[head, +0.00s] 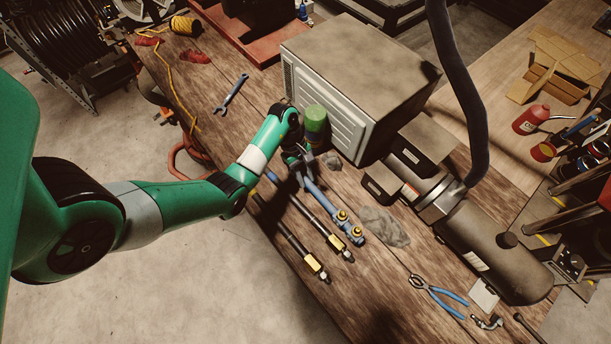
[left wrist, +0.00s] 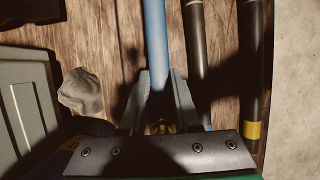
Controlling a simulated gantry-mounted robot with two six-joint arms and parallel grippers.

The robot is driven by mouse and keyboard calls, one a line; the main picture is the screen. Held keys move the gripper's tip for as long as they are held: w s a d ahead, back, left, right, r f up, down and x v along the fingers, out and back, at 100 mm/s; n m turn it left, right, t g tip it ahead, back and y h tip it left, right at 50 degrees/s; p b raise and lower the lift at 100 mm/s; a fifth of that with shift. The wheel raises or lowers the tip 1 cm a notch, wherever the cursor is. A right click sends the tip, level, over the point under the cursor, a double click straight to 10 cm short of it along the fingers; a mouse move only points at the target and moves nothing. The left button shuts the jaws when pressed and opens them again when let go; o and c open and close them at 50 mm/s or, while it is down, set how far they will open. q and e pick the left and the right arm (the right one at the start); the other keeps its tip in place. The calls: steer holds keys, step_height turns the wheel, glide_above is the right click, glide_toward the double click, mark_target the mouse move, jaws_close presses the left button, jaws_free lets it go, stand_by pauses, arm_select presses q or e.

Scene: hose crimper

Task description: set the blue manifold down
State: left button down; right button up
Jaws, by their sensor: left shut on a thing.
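The blue manifold (head: 325,204) is a blue bar with brass-coloured fittings at its near right end. It lies over the wooden bench in the head view, beside two black hoses. My left gripper (head: 302,180) is shut on its far part, and the arm hides some of that end. In the left wrist view the blue manifold (left wrist: 155,35) runs up between the grey fingers of my left gripper (left wrist: 158,85). I cannot tell whether it touches the bench or hangs just above it. My right gripper is not in view.
Two black hoses (head: 292,238) with brass ends lie left of the manifold on the wooden bench (head: 385,295). A grey rag (head: 385,225) lies to its right. A green can (head: 315,120) and large grey box (head: 355,85) stand behind. Blue-handled pliers (head: 437,293) lie near right.

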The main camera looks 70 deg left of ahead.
arm_select(q)
steer(key=shift+w+a+f, duration=0.1)
steer(key=shift+a+f, duration=0.05)
steer(key=shift+a+f+b, duration=0.15)
steer(key=shift+f+b, duration=0.25)
steer(key=shift+f, duration=1.3)
steer(key=shift+f, duration=0.1)
steer(key=c, duration=0.6)
jaws_free()
steer(key=p+v, duration=0.3)
steer(key=v, duration=0.8)
steer(key=shift+r+p, duration=0.25)
steer(key=shift+p, duration=0.1)
steer(key=shift+a+r+p, duration=0.15)
steer(key=shift+r+p, duration=0.2)
steer(key=shift+p, duration=0.05)
